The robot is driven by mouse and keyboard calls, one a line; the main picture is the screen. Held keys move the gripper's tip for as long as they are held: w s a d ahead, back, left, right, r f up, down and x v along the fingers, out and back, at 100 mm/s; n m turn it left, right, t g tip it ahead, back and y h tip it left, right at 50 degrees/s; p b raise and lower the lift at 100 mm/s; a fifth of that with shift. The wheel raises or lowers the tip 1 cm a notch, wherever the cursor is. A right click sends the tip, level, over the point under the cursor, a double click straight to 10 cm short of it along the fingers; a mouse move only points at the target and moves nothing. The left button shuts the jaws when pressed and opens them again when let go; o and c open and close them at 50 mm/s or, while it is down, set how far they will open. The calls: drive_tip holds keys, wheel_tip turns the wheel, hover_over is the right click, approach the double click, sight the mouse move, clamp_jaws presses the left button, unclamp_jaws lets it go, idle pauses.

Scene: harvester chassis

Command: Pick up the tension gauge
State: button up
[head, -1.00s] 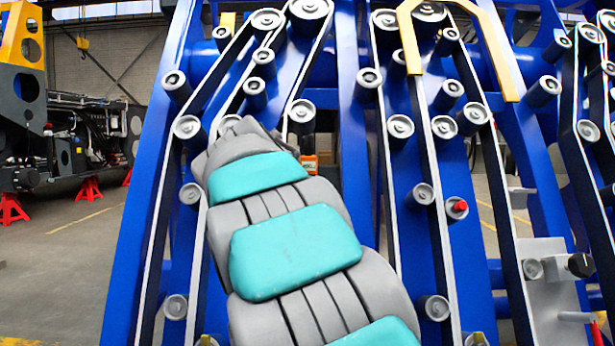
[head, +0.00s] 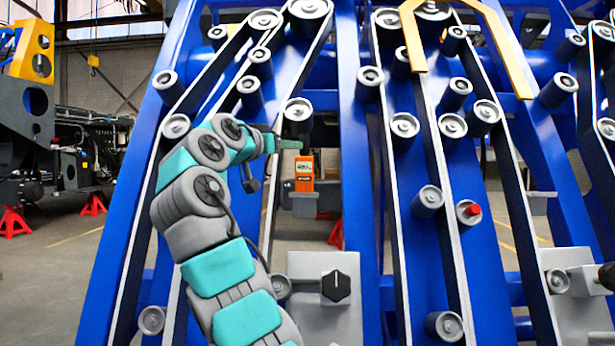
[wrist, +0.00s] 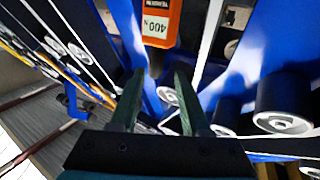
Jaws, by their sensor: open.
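The tension gauge (head: 304,172) is a small orange box with a white label. In the head view it stands upright on a grey bracket (head: 312,201) between the blue uprights. In the wrist view the orange gauge (wrist: 160,22) shows at the top edge, with "400 N" on its label and its upper part cut off. My gripper (head: 297,145) is at the upper left of the gauge in the head view. In the wrist view my gripper (wrist: 160,80) has its two dark green fingers apart with nothing between them. The gauge lies beyond the fingertips, apart from them.
Blue frame uprights (head: 358,200) with belts and several grey rollers stand on both sides of the gauge. A roller (head: 299,111) sits just above my gripper. A grey box with a black knob (head: 336,286) is below the gauge. Red stands (head: 14,222) are at the left.

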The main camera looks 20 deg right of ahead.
sight(304, 156)
drive_tip(key=x, duration=0.2)
drive_tip(key=p+x, duration=0.1)
drive_tip(key=x, duration=0.4)
drive_tip(key=shift+s+d+r+p, duration=0.15)
drive_tip(key=shift+d+r+p, duration=0.15)
drive_tip(key=shift+p, duration=0.1)
drive_tip(key=shift+w+d+f, duration=0.15)
drive_tip(key=shift+w+d, duration=0.1)
drive_tip(key=shift+c, duration=0.4)
clamp_jaws()
idle(0.5)
